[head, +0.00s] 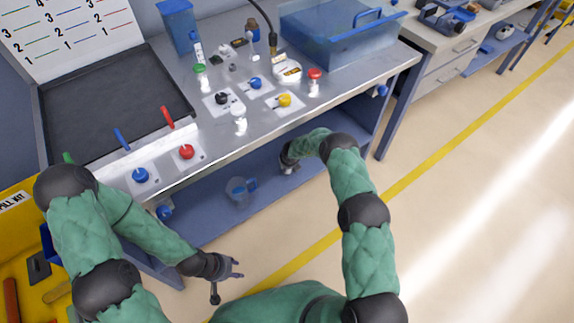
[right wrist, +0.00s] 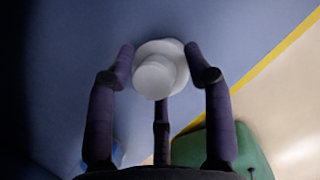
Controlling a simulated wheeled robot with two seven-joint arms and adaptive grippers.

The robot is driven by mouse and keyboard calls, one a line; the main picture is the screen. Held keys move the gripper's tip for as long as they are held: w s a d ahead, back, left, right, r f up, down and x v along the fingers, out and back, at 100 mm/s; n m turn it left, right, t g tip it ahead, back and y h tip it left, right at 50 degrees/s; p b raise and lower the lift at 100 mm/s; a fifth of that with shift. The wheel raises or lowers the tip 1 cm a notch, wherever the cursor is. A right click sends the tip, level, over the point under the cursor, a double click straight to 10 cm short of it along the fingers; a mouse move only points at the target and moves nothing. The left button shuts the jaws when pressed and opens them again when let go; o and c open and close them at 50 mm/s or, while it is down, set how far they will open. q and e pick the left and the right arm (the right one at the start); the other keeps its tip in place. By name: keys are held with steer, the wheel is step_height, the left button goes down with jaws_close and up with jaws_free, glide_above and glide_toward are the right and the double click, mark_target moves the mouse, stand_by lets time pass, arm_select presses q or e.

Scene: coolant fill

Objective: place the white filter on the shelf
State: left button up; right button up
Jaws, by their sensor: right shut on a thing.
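My right gripper (right wrist: 166,62) is shut on the white filter (right wrist: 155,76), a small round white piece held between its dark fingers in the right wrist view. In the head view my right gripper (head: 288,165) reaches under the bench top, over the blue lower shelf (head: 215,218), and the filter cannot be made out there. The blue shelf surface (right wrist: 60,70) fills much of the right wrist view behind the filter; whether they touch is unclear. My left gripper (head: 230,277) is open and empty, in front of the bench and away from the shelf.
A clear jug with a blue handle (head: 240,191) stands on the shelf, left of my right gripper. The bench top's front edge (head: 330,112) overhangs the shelf. Colored knobs, a black tray (head: 110,115) and a blue clear bin (head: 335,35) are on top.

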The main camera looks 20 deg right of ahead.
steer(key=shift+f, duration=0.1)
steer(key=o, duration=1.2)
